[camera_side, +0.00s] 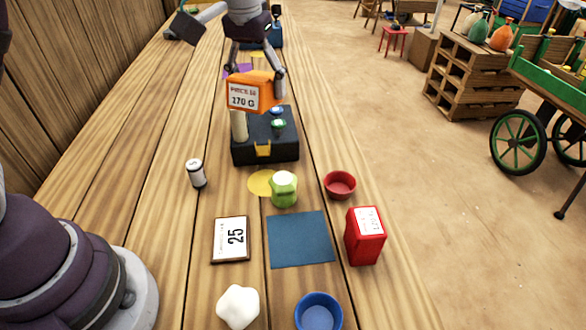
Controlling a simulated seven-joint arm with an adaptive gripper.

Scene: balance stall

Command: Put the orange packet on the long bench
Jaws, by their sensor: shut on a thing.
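The far finger is partly hidden behind the packet. The long bench (150,150) is the wooden plank surface that runs away from the camera under everything.
The black box (240,153) carries a pale cylinder and small round items. Bare planks lie left of the black box.

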